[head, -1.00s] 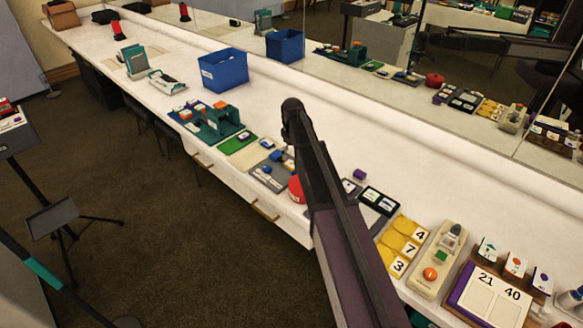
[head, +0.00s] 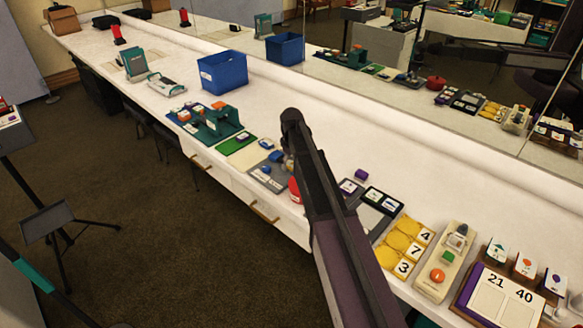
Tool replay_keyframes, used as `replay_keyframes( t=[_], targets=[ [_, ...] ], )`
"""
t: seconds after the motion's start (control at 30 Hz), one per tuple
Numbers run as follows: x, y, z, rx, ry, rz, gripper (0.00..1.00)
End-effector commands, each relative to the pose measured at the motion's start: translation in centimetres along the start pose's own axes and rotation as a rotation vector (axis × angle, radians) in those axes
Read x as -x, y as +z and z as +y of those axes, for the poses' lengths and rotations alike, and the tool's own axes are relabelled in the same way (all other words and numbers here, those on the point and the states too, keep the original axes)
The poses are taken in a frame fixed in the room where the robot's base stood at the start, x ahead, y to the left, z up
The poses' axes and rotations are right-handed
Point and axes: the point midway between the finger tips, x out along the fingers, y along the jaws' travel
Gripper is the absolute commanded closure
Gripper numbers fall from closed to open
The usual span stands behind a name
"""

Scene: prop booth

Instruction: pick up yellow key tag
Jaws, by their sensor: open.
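I cannot pick out a yellow key tag for certain in the head view; small items near my arm are too small to tell or hidden behind it. Yellow pieces (head: 398,243) lie beside cards numbered 4, 7 and 3, right of my arm, but they look like part of a number set. My dark arm crosses the middle of the view, over the counter. My gripper's fingers do not show.
The long white counter (head: 330,118) runs along a mirror. A blue bin (head: 222,72), a teal device (head: 216,124), a green mat (head: 240,143), a beige box with buttons (head: 444,262) and a card board (head: 497,300) stand on it. The counter's back strip is clear.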

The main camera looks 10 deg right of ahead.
Motion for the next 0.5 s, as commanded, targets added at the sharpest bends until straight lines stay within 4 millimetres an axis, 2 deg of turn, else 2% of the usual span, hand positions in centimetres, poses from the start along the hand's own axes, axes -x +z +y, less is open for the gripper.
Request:
replay_keyframes(
  t=[0.3,0.37,0.5],
  targets=[
    [0.00,0.01,0.01,0.000,0.000,0.000,0.06],
    [0.00,0.01,0.01,0.000,0.000,0.000,0.21],
    [0.00,0.01,0.02,0.000,0.000,0.000,0.62]
  ],
)
